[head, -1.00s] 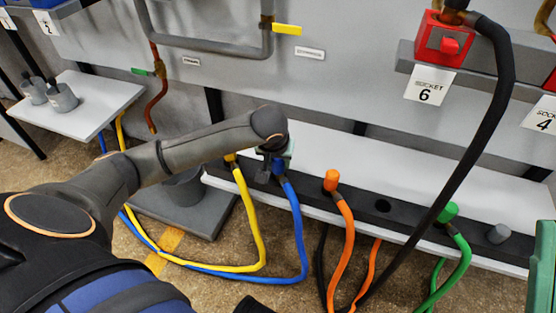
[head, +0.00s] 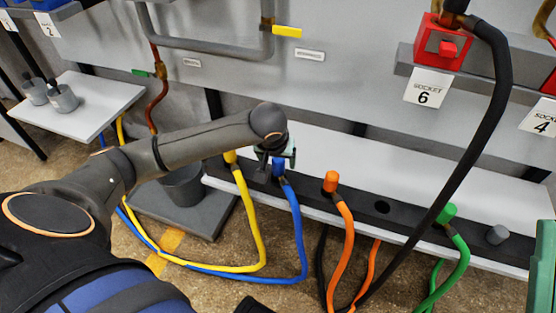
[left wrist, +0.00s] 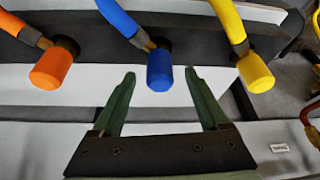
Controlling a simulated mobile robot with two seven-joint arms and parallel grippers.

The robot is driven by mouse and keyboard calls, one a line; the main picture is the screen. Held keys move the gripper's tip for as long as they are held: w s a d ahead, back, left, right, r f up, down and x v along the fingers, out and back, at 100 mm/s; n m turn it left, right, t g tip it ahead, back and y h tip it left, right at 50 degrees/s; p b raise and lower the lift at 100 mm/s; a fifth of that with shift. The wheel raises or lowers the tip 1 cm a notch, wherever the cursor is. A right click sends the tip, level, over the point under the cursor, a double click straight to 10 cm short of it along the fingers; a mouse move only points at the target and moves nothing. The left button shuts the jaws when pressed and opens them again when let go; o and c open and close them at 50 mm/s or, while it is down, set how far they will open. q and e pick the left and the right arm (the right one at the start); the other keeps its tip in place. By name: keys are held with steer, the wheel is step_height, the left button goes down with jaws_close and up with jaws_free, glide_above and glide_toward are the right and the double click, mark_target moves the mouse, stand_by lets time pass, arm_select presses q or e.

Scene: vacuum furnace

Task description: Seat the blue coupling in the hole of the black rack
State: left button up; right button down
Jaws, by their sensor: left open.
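The blue coupling (head: 278,167) stands upright at the black rack (head: 322,196), with its blue hose running down in front. In the left wrist view the blue coupling (left wrist: 160,72) shows between the tips of my left gripper (left wrist: 160,74), with a gap on each side. A brass collar joins it to the hose at the rack; how deep it sits is hidden. In the head view my left gripper (head: 276,153) is at the coupling's top, open and empty. The rack has an empty dark hole (head: 382,206) between the orange and green couplings. My right gripper does not show.
The yellow coupling (left wrist: 256,73) and orange coupling (head: 331,181) flank the blue one closely. The green coupling (head: 447,212) and a grey plug (head: 498,234) are farther right. A thick black hose (head: 475,145) hangs from the red socket (head: 440,43) across the rack.

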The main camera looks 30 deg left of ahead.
arm_select(q)
steer(key=p+v, duration=0.3)
steer(key=v, duration=0.7)
steer(key=shift+r, duration=0.25)
steer(key=shift+s, duration=0.15)
